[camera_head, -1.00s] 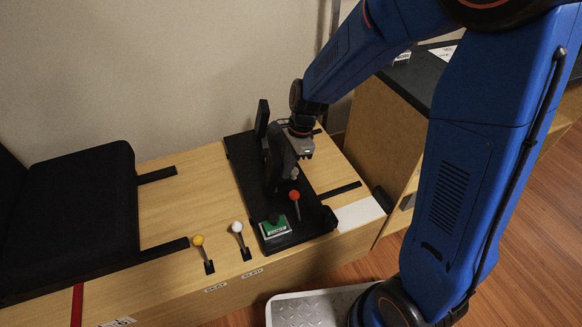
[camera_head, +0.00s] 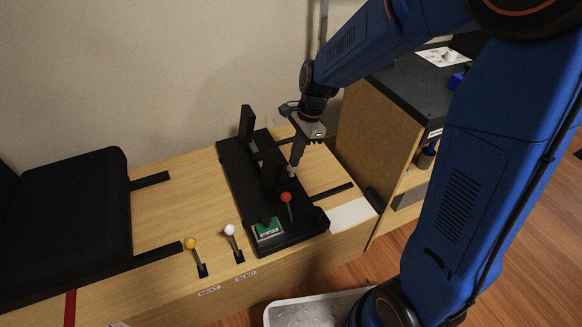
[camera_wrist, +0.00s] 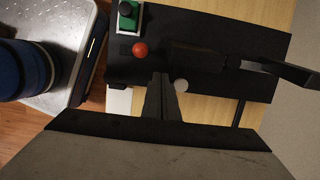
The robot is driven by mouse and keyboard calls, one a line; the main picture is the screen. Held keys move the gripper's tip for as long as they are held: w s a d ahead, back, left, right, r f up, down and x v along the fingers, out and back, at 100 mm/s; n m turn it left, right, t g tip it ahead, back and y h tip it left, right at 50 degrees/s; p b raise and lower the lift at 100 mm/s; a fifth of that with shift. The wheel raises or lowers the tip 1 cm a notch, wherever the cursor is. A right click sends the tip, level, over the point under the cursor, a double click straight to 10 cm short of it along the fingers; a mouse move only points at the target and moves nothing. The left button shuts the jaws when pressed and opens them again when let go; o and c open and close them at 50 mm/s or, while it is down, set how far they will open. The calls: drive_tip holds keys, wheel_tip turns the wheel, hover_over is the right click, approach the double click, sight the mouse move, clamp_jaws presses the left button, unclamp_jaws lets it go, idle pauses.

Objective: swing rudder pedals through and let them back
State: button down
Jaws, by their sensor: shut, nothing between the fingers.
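The rudder pedals are dark uprights on a black base plate (camera_head: 232,163). The far pedal (camera_head: 247,124) stands tall at the plate's back end. The near pedal (camera_head: 271,170) stands mid-plate, partly hidden behind my gripper. In the wrist view a dark pedal bar (camera_wrist: 275,69) reaches out to the right over the plate. My gripper (camera_head: 293,165) is shut and points down beside the near pedal, on its right. Its fingertips (camera_wrist: 162,78) are close to a small pale round part (camera_wrist: 181,86); I cannot tell whether they touch.
A red-knobbed lever (camera_head: 286,197) and a green box (camera_head: 268,229) stand at the plate's front. White (camera_head: 229,229) and yellow (camera_head: 190,243) knobbed levers are to the left, with a black seat (camera_head: 75,210) beyond. A wooden cabinet (camera_head: 375,140) stands right.

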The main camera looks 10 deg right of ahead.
drive_tip(key=s+d+r+n+t+h, duration=0.1)
drive_tip(key=s+d+r+n+t, duration=0.2)
drive_tip(key=s+d+r+n, duration=0.65)
drive_tip(key=s+d+r+n+t+h, duration=0.1)
drive_tip(key=s+d+r+n, duration=0.1)
drive_tip(key=s+d, duration=0.2)
drive_tip(key=s+d+r+n+t, duration=0.1)
drive_tip(key=s+d+r+n, duration=0.2)
drive_tip(key=s, duration=0.6)
drive_tip(key=shift+s+d+r+t+h, duration=0.2)
drive_tip(key=shift+s+d+t+h, duration=0.15)
drive_tip(key=shift+d, duration=0.85)
idle(0.7)
